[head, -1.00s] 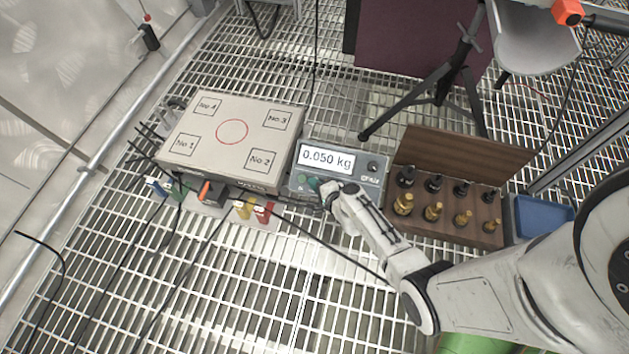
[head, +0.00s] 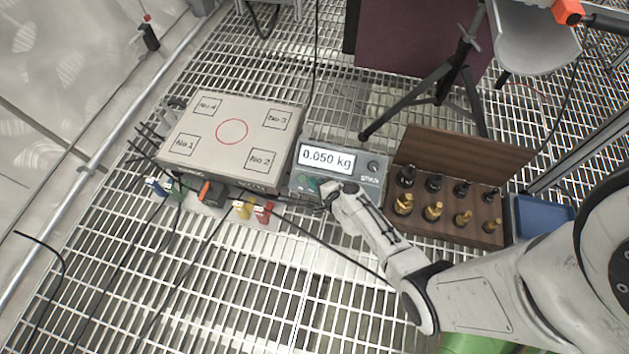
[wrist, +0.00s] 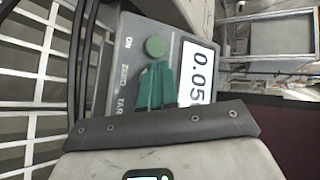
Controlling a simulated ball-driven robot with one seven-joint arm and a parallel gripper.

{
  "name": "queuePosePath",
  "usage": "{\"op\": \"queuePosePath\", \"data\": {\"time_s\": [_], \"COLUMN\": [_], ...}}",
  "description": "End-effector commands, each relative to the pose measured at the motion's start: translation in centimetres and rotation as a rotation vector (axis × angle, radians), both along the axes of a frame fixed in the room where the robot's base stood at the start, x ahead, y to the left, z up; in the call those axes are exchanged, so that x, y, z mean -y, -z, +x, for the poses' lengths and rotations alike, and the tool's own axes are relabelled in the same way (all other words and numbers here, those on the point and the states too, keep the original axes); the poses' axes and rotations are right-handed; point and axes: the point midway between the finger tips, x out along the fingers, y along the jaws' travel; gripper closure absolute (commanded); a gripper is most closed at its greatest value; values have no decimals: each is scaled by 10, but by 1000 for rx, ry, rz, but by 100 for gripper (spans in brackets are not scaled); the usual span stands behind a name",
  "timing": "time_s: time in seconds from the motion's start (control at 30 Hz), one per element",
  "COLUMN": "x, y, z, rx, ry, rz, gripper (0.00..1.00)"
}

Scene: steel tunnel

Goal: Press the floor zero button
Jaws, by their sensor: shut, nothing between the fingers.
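The grey scale indicator (head: 368,178) stands on the grating right of the weighing platform, and its display (head: 327,160) reads 0.050 kg. In the wrist view the indicator panel (wrist: 136,30) carries ON, ZERO and TARE labels. A round green button (wrist: 155,47) shows beside the ON label. My gripper (wrist: 156,84) is shut and empty, with its green fingertips over the panel beside the ZERO label (wrist: 123,73). The fingertips hide whatever button lies there. I cannot tell whether they touch the panel. In the head view my gripper (head: 325,188) is at the indicator's lower edge.
The weighing platform (head: 207,150), with numbered corner squares and a red circle, lies left of the indicator. A wooden weight box (head: 462,154) with brass weights stands right, beside a blue tray (head: 540,215). Cables and coloured clips lie in front. A tripod (head: 440,98) stands behind.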

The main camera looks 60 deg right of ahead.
Motion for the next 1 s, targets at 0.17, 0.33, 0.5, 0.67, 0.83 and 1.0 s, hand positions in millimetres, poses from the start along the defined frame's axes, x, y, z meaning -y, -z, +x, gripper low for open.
{"op": "queuePosePath", "data": {"time_s": [0.17,0.33,0.5,0.67,0.83,1.0], "x": [3,4,4,3,0,0], "y": [7,6,6,4,-2,-1], "z": [1,2,2,1,0,0], "rx": [0,1,0,0,1,0], "ry": [0,0,0,0,0,0], "rz": [0,1,1,0,-1,0], "gripper": [100,100,100,100,100,100]}}
